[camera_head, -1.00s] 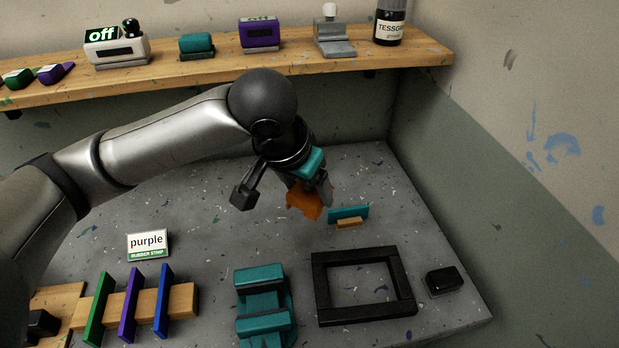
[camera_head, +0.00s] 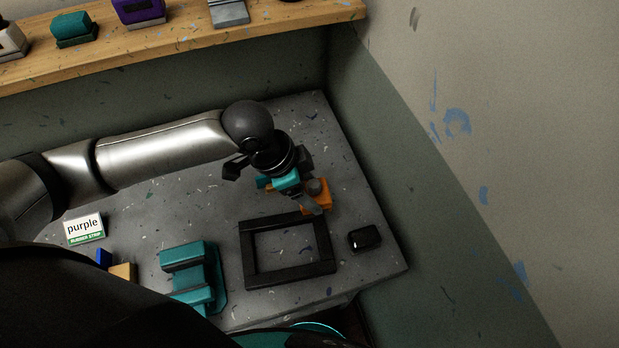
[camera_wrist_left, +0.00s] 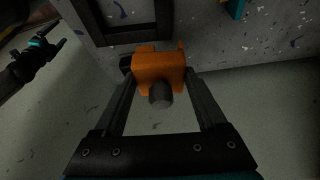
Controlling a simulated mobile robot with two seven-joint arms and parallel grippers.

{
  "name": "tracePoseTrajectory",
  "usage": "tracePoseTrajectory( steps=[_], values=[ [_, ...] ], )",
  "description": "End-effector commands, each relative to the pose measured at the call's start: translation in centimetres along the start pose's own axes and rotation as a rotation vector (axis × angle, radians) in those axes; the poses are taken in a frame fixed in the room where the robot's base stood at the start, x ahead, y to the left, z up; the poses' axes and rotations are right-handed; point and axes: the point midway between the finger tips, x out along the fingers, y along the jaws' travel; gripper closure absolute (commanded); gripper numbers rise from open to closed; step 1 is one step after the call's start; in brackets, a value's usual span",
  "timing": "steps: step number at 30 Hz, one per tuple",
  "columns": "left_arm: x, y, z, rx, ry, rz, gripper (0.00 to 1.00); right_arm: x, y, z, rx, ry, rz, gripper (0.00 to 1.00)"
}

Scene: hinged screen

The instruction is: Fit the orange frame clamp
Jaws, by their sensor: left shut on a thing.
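The orange frame clamp (camera_head: 322,191), with a grey knob, is in my left gripper (camera_head: 310,203). In the left wrist view the clamp (camera_wrist_left: 157,68) sits between the two fingers, knob towards the camera. The black square frame (camera_head: 249,258) lies on the grey table, and part of it shows in the left wrist view (camera_wrist_left: 132,36). The clamp is at the frame's far right corner; I cannot tell whether they touch. What looks like my right gripper (camera_wrist_left: 38,58) is at the left of the wrist view, its jaws unclear.
A small black box (camera_head: 364,238) lies right of the frame, near the table edge. A teal fixture (camera_head: 188,258) stands to the left. A wooden shelf (camera_head: 180,43) runs along the back wall.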

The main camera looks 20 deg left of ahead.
Motion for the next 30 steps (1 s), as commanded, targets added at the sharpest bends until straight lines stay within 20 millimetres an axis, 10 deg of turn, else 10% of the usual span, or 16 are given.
tracePoseTrajectory(
  steps=[30],
  values=[
    [1.2,-0.1,0.5,-0.003,0.002,-0.002,0.81,-0.9,-0.4,0.2,0.0,-0.005,-0.005,0.13]
  ],
)
